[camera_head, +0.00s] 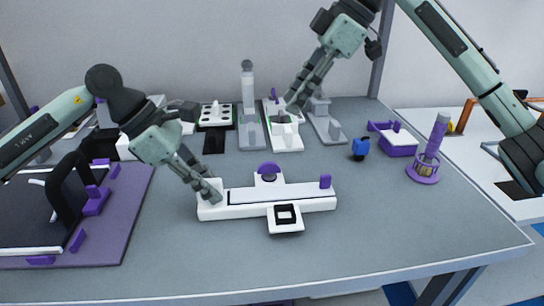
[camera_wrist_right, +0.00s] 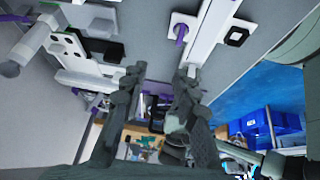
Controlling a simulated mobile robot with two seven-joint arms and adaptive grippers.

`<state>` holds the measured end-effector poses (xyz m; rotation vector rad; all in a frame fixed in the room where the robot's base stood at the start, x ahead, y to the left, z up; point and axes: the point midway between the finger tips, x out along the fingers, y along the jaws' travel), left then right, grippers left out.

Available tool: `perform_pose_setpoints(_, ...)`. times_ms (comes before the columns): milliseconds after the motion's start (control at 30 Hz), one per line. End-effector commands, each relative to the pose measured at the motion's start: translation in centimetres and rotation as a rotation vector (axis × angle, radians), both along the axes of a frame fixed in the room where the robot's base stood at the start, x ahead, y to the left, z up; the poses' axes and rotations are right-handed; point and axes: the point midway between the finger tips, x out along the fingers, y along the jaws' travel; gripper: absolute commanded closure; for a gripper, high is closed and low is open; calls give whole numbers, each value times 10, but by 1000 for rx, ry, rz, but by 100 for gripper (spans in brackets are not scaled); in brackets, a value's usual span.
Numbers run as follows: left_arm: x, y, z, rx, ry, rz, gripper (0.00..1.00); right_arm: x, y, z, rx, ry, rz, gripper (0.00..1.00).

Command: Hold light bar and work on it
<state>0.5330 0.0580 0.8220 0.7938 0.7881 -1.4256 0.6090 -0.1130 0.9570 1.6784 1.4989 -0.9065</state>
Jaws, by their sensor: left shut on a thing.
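The light bar (camera_head: 262,196) is a long white bar with a grey strip on top, lying level on the grey table near the middle. It has a purple knob behind it, a purple peg at its right end and a square black-centred block at its front. My left gripper (camera_head: 208,190) is shut on the bar's left end. My right gripper (camera_head: 294,104) is up at the back, over or near a white fixture, apart from the bar. In the right wrist view its two fingers (camera_wrist_right: 160,82) are spread and empty, and the bar (camera_wrist_right: 212,35) shows beyond them.
Several white and grey fixtures (camera_head: 287,135) line the table's back. A purple tray with a dark panel (camera_head: 115,220) is at left. The front table is clear.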

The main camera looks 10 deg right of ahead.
Motion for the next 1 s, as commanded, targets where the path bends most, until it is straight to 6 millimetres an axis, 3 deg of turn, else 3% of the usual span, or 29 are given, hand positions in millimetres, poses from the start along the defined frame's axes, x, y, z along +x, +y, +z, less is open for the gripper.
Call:
perform_pose_setpoints(100,0,1,-2,4,3,1,100,-16,4,-6,-99,36,56,71)
perform_pose_setpoints(233,0,1,-2,5,3,1,100,-23,5,-13,-143,56,77,71)
perform_pose_setpoints(367,0,1,-2,5,3,1,100,-24,11,-29,-146,59,80,71)
perform_pose_setpoints(733,0,1,-2,5,3,1,100,-23,38,-95,-143,58,77,71)
perform_pose_setpoints(1000,0,1,-2,5,3,1,100,-23,48,-119,-142,55,75,71)
